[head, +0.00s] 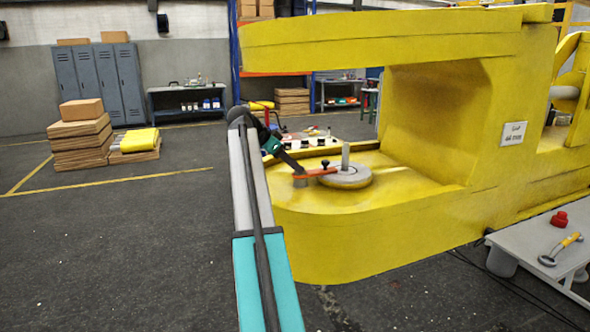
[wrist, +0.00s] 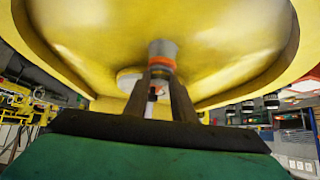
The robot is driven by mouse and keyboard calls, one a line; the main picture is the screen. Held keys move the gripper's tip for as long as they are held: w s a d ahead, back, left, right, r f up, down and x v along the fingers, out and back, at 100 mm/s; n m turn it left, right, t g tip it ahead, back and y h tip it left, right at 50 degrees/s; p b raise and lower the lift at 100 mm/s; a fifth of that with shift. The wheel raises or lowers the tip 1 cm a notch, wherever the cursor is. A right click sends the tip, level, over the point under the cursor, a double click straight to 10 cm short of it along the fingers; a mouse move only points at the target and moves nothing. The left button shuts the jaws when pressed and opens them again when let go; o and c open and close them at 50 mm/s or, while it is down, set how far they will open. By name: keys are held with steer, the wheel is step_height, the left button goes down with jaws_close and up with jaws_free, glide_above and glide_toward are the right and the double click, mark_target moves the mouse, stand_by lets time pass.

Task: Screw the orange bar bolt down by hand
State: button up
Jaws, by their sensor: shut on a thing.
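The orange bar (head: 316,173) lies across the lower yellow jaw, from a short grey post (head: 300,183) to the grey disc (head: 350,181). A black knob (head: 325,163) stands on the bar near the disc. My gripper (head: 297,170) comes down from the upper left onto the bar's left end. In the wrist view, my gripper's dark fingers (wrist: 160,85) converge on the bar bolt, just below an orange band (wrist: 162,64) and a grey post (wrist: 162,48). The bolt is mostly hidden between the fingers, so its thread and seating cannot be seen.
The large yellow boom (head: 385,235) overhangs the work spot with its upper jaw. An upright grey pin (head: 345,155) rises from the disc. A grey table (head: 545,246) at the right bears a red part (head: 560,219) and a yellow-handled tool (head: 570,241).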

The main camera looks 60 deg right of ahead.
steer(key=shift+m+g, duration=0.3)
steer(key=shift+m, duration=0.1)
steer(key=o, duration=1.1)
steer(key=shift+c, duration=0.2)
steer(key=shift+r, duration=0.1)
